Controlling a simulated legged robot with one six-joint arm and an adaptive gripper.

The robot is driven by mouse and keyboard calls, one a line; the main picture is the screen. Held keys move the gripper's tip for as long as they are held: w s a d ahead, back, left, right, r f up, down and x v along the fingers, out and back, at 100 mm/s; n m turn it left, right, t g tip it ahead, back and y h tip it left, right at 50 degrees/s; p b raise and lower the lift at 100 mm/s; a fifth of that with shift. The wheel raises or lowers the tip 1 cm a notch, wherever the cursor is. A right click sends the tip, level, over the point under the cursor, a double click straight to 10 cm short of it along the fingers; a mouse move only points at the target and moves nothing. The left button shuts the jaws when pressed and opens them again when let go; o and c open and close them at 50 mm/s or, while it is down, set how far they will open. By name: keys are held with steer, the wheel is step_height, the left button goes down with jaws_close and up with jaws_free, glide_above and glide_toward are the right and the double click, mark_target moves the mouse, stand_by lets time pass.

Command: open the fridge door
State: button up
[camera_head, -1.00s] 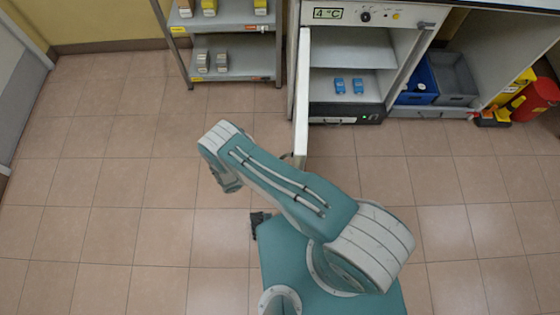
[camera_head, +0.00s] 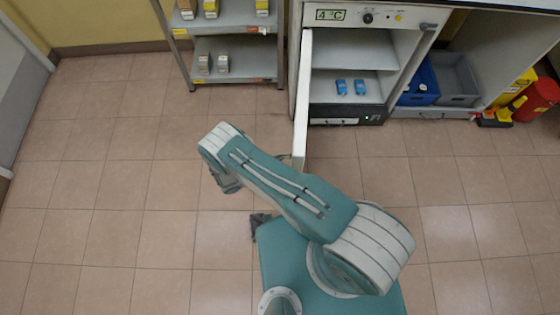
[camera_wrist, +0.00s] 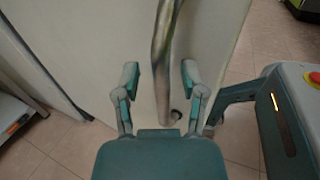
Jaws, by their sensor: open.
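The fridge (camera_head: 352,55) stands at the top of the head view, with a "4 °C" display and a lit interior holding two small blue items (camera_head: 350,87). Its white door (camera_head: 301,100) is swung wide open, seen edge-on and pointing toward me. In the wrist view the door panel (camera_wrist: 110,55) fills the middle, with a metal bar handle (camera_wrist: 162,60) running down it. My gripper (camera_wrist: 160,80) is open, its two fingers on either side of the handle; I cannot tell if they touch it.
A grey shelf rack (camera_head: 235,62) with small boxes stands left of the fridge. Right of it are a blue crate (camera_head: 420,82), a grey crate (camera_head: 455,78) and a red container (camera_head: 540,98). The tiled floor left of my arm is clear.

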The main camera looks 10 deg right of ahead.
steer(key=v, duration=1.2)
steer(key=shift+f, duration=0.1)
